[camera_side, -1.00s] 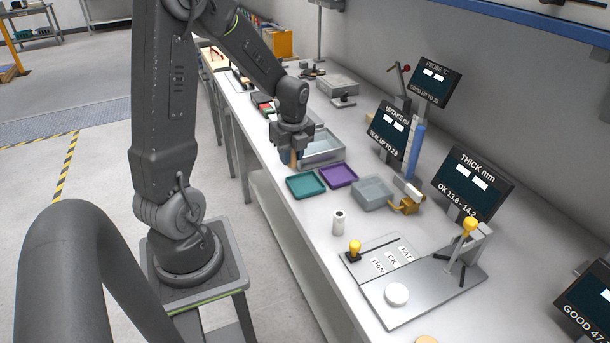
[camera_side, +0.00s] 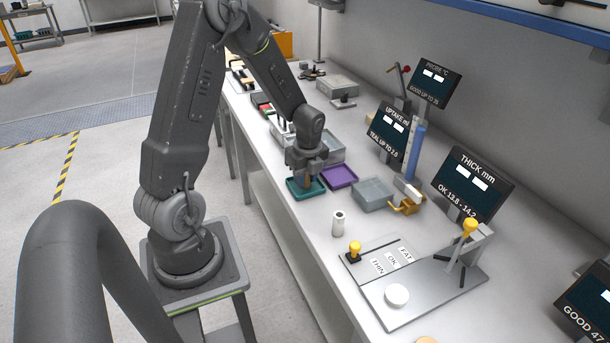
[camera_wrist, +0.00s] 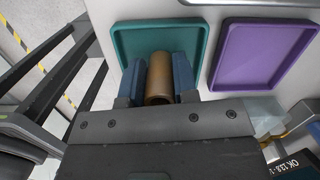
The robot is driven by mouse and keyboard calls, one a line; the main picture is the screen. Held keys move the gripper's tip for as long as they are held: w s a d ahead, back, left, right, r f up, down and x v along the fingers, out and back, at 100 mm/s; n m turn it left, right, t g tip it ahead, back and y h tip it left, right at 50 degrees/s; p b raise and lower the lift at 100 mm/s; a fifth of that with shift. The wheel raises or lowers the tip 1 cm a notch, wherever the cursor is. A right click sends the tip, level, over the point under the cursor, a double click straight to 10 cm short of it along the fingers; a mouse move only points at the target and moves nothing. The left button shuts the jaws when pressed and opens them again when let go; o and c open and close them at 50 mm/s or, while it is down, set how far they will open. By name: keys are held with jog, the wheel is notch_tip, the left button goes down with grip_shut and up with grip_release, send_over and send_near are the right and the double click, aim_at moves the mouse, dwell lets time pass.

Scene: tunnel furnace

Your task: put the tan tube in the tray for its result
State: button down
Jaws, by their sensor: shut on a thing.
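The tan tube (camera_wrist: 159,82) is between the blue finger pads of my gripper (camera_wrist: 158,80), which is shut on it. In the side view my gripper (camera_side: 306,182) points down over the teal tray (camera_side: 292,189), and the tube is mostly hidden by the fingers. In the wrist view the tube's end lies over the near part of the teal tray (camera_wrist: 119,42). I cannot tell whether the tube touches the tray floor. The purple tray (camera_side: 341,177) is just to the right, and it also shows in the wrist view (camera_wrist: 262,50). Both trays look otherwise empty.
A grey bin (camera_side: 373,194) and a brass fixture (camera_side: 406,206) stand right of the trays. A small white cylinder (camera_side: 338,222) stands nearer. The "UPTAKE ml" screen (camera_side: 389,131) reads "TEAL UP TO 2.8". A blue column (camera_side: 415,150) stands beside it.

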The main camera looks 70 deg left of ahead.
jog(key=c, duration=0.9)
grip_release()
jog(key=r, duration=0.4)
jog(key=d+r, duration=0.1)
jog(key=r, duration=0.7)
jog(key=shift+w+d, duration=0.1)
jog(key=shift+d, duration=0.1)
jog(key=shift+s+d+r+n+t+h, duration=0.25)
jog(key=shift+s+d+r+n+t, duration=0.7)
jog(key=shift+s+d+r+n, duration=1.5)
jog(key=shift+s+d+r+n+t+h, duration=0.2)
jog(key=shift+s+d+r+n+t, duration=1)
jog(key=shift+d+n, duration=2.35)
jog(key=shift+s+d+r+n+t+h, duration=0.25)
jog(key=shift+s+d+r+n+t, duration=0.5)
jog(key=shift+s+d+r+n, duration=2.1)
jog(key=d+f, duration=0.1)
jog(key=w+d+f+m, duration=0.1)
jog(key=shift+w+f, duration=0.3)
jog(key=shift+f, duration=0.05)
